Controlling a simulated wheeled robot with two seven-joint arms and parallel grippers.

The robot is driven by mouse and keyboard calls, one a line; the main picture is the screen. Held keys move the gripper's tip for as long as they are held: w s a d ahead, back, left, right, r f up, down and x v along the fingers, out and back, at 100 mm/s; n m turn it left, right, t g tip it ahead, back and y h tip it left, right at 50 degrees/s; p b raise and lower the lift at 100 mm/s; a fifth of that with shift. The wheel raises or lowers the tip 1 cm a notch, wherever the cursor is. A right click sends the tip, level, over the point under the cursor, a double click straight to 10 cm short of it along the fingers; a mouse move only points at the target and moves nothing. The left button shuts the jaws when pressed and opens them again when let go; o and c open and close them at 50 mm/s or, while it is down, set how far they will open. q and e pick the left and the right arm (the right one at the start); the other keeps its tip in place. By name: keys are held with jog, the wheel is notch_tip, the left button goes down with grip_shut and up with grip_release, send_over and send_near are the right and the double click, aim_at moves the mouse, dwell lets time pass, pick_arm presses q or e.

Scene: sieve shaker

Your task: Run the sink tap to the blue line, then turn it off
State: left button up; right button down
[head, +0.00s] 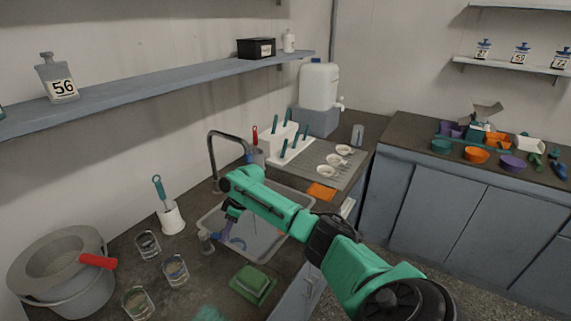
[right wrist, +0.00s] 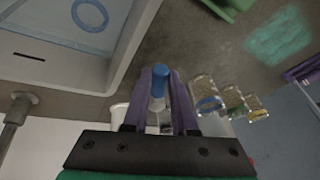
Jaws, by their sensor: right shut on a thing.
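The grey sink tap (head: 212,160) arches over the back of the sink (head: 262,245), with a blue tip on its spout. Its post also shows in the right wrist view (right wrist: 14,122). A pale blue ring (right wrist: 90,14) lies in the basin. My right gripper (head: 226,236) reaches down at the sink's left side. In the right wrist view its purple fingers are shut on a small blue-topped piece (right wrist: 159,82). I cannot tell whether this is the tap's handle. No running water is visible. My left gripper is not in the head view.
Several glasses stand left of the sink, one with a blue band (head: 175,269). A green sponge (head: 252,283) lies in front. A bucket with a sieve (head: 62,290) and a white holder (head: 172,218) stand left; a drying rack (head: 318,160) is right.

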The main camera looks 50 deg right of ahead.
jog(key=a+m+p, duration=0.1)
jog(key=m+p, duration=0.1)
jog(key=p, duration=0.2)
jog(key=s+a+m+t+h+p, duration=0.1)
jog(key=p, duration=0.2)
jog(key=a+m+p, duration=0.1)
jog(key=m+p, duration=0.1)
jog(key=p, duration=0.2)
jog(key=shift+s+a+m+h+p, duration=0.25)
jog(key=shift+a+m+h+p, duration=0.05)
jog(key=shift+h+p, duration=0.1)
jog(key=c, duration=0.6)
grip_release()
jog(key=shift+a, duration=0.1)
jog(key=v, duration=0.9)
jog(key=b+v, duration=0.1)
jog(key=v, duration=0.4)
jog(key=shift+s+r, duration=0.15)
jog(key=shift+s, duration=0.25)
